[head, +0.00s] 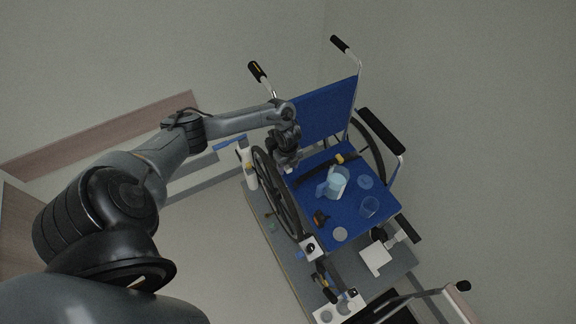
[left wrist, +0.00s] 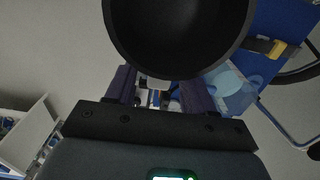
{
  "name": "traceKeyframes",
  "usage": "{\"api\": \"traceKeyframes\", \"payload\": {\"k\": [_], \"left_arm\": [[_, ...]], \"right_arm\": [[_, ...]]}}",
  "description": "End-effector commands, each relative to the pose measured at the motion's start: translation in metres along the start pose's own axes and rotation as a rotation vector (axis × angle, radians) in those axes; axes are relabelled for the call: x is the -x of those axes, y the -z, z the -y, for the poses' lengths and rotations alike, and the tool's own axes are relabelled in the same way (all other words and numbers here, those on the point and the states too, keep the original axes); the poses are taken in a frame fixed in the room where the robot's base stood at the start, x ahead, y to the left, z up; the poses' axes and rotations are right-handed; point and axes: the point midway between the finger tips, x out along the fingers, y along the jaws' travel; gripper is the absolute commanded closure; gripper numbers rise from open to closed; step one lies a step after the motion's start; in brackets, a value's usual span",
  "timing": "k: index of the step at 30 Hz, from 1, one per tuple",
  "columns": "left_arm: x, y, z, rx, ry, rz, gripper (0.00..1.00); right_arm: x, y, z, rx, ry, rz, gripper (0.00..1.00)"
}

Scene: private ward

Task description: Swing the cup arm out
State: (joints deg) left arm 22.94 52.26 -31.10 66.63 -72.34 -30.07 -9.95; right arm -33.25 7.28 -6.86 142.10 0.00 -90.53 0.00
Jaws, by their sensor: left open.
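My left gripper (head: 288,166) hangs over the left side of the blue wheelchair (head: 325,110), between the seat and the left wheel. In the left wrist view its two dark fingers (left wrist: 160,95) stand apart, with a small pale piece (left wrist: 156,84) showing between them. A large dark round, bowl-like shape (left wrist: 180,32) fills the top of that view, close beyond the fingers. I cannot tell if it is the cup arm's holder or whether the fingers touch it. I cannot clearly pick out the cup arm in the head view; my gripper hides part of that side. My right gripper is not in view.
A white bottle (head: 248,170) stands left of the wheel (head: 277,193). A white holed rack (head: 338,309) is below. Clear floor lies at left.

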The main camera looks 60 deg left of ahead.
Motion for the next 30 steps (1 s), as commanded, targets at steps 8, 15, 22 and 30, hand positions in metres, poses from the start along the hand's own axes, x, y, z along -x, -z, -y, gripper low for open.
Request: {"api": "traceKeyframes", "payload": {"k": [8,15,22,30], "left_arm": [[-0.0007,0.0003,-0.0001,-0.001,0.0,0.0,0.5],[-0.0005,0.0002,0.0,0.0,0.0,0.0,0.87],[-0.0004,0.0002,0.0001,0.0,0.0,0.0,1.0],[-0.0001,-0.0001,-0.0032,-0.018,-0.001,0.0,1.0]], "right_arm": [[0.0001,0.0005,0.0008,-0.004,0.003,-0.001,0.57],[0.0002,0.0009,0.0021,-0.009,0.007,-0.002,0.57],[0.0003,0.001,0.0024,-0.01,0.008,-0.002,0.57],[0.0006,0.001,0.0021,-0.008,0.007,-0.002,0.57]]}}
